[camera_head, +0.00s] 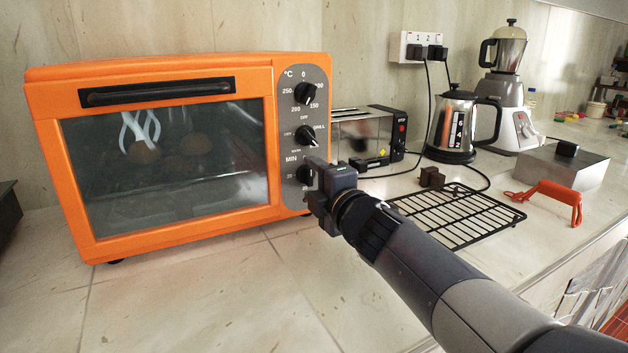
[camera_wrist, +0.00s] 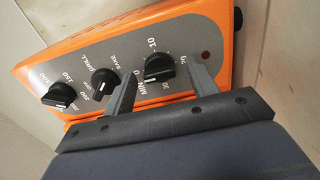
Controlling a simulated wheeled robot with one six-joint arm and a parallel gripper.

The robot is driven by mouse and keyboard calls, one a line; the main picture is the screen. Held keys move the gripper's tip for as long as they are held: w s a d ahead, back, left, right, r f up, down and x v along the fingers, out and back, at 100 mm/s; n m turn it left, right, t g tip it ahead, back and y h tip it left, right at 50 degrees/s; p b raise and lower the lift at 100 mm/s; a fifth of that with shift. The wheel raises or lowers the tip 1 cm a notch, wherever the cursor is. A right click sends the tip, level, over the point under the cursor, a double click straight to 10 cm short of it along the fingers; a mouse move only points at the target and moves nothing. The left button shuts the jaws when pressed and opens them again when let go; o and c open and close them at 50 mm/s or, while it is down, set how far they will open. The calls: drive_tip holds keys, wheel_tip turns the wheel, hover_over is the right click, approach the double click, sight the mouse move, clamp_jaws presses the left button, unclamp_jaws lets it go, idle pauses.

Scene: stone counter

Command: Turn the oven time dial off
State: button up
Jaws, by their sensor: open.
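The orange oven (camera_head: 150,68) stands at the left of the counter, with a grey panel (camera_head: 318,78) of black dials on its right side. The time dial (camera_head: 306,173), marked MIN, is the lowest and is partly hidden by my gripper (camera_head: 318,188) in the head view. In the wrist view the time dial (camera_wrist: 158,68) lies between the two fingers of my gripper (camera_wrist: 161,72). The fingers are open, one on each side of the dial, with no clear contact.
The other two dials are the temperature dial (camera_head: 304,94) and the function dial (camera_head: 305,136), above the time dial. A toaster (camera_head: 362,140), kettle (camera_head: 453,125) and wire rack (camera_head: 462,217) stand to the right. The counter before the oven (camera_head: 200,300) is clear.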

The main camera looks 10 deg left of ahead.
drive_tip(key=p+v, duration=0.2)
drive_tip(key=v, duration=0.8)
drive_tip(key=shift+s+d, duration=0.15)
drive_tip(key=shift+s, duration=0.05)
drive_tip(key=shift+w, duration=0.1)
drive_tip(key=b+x, duration=0.2)
drive_tip(key=x, duration=0.8)
drive_tip(key=shift+w+a, duration=0.3)
drive_tip(key=shift+s, duration=0.1)
